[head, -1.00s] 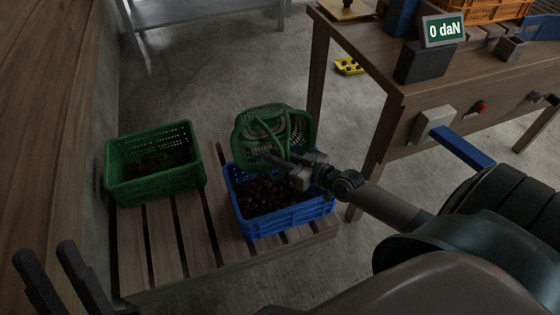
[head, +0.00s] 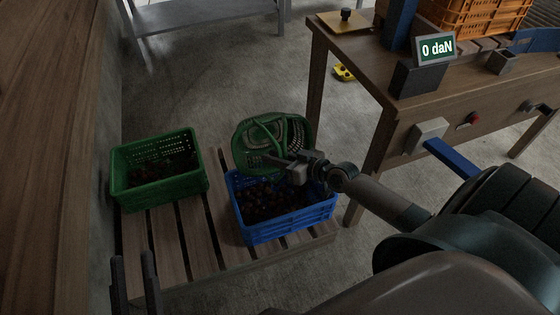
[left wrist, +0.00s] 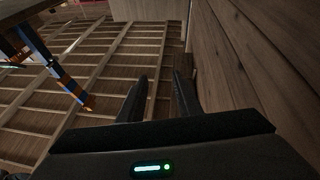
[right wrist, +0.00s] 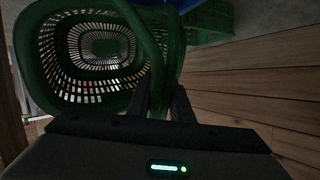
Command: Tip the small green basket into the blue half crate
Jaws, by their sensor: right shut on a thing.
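The small green basket (head: 295,133) is held tilted above the back of the blue half crate (head: 290,228), with its handle toward me. My right gripper (head: 280,163) is shut on the basket's handle, which also shows in the right wrist view (right wrist: 152,45). The basket's slotted inside (right wrist: 75,60) looks empty there. Brown chestnuts (head: 268,200) lie in the blue half crate. My left gripper (head: 132,256) is open and empty at the lower left, and its fingers stand apart in the left wrist view (left wrist: 160,78).
A green crate (head: 160,190) with dark contents stands left of the blue one on a slatted wooden pallet (head: 180,245). A wooden bench (head: 375,95) with a display reading 0 daN (head: 437,48) stands at right. A wooden wall (head: 50,130) is close on the left.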

